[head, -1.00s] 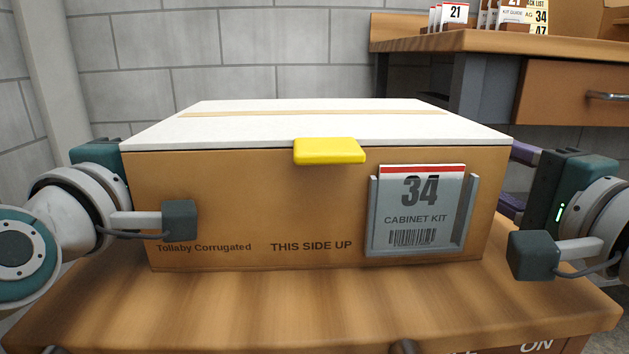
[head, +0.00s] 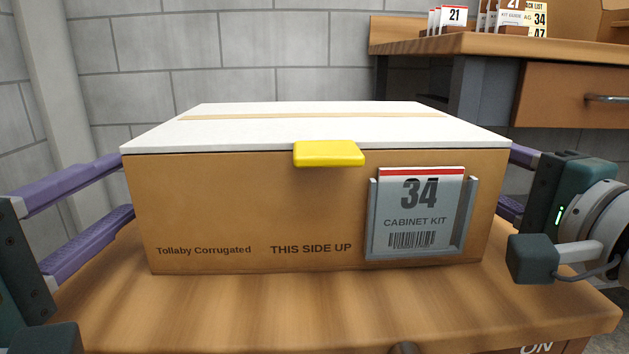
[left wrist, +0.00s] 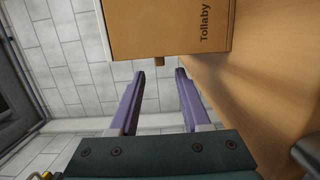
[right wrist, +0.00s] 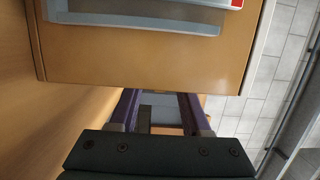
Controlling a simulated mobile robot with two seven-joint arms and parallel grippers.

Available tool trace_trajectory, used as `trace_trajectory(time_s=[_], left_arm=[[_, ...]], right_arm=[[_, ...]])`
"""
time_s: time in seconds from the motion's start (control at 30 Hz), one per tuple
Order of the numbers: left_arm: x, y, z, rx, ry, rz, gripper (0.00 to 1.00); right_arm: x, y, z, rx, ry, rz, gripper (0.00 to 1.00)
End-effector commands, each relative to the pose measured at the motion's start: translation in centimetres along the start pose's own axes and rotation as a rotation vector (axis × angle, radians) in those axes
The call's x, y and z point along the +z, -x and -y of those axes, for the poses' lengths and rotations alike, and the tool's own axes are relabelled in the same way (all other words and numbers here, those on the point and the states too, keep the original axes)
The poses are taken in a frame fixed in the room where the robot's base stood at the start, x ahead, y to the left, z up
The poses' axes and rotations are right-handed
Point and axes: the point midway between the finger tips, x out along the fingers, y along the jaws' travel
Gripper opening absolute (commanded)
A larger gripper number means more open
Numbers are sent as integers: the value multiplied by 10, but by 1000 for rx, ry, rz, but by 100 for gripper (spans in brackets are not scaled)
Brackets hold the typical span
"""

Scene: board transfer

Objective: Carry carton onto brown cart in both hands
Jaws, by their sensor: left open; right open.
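The carton (head: 210,205) is a brown box with a white top and a yellow tab on its front edge. It sits level on a wooden top (head: 270,310); I cannot tell whether this is the brown cart. My left gripper (head: 124,186) is open and empty, its purple fingers pointing at the carton's left side. My right gripper (right wrist: 159,96) is open at the carton's right side. Its fingertips are partly hidden behind the carton, so contact is unclear.
A wooden desk (head: 440,42) with a drawer (head: 570,92) stands behind at the right, carrying numbered cards (head: 455,17). A grey block wall (head: 270,60) is behind the carton. The wooden top is bare in front of the carton.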

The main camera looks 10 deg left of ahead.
Motion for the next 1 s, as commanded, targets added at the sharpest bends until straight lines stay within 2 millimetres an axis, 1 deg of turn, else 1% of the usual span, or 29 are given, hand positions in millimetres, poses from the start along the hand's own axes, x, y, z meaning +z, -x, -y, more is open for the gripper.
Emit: trace_trajectory(time_s=[0.13, 0.23, 0.37, 0.6, 0.7, 0.83, 1.0], left_arm=[[0, 6, 0, 0, 1, 1, 47], [0, 6, 0, 0, 1, 1, 47], [0, 6, 0, 0, 1, 1, 47], [0, 6, 0, 0, 1, 0, 47], [0, 6, 0, 0, 1, 0, 47], [0, 6, 0, 0, 1, 0, 47], [0, 6, 0, 0, 1, 0, 47]], right_arm=[[0, 3, -1, 1, -1, 0, 47], [0, 13, -1, 2, -3, 0, 47], [0, 36, -2, 4, -3, 0, 47], [0, 82, -2, 5, -2, 0, 47], [1, 98, -1, 4, -1, 1, 47], [0, 111, -1, 2, -1, 0, 47], [0, 120, 0, 1, -1, 0, 47]])
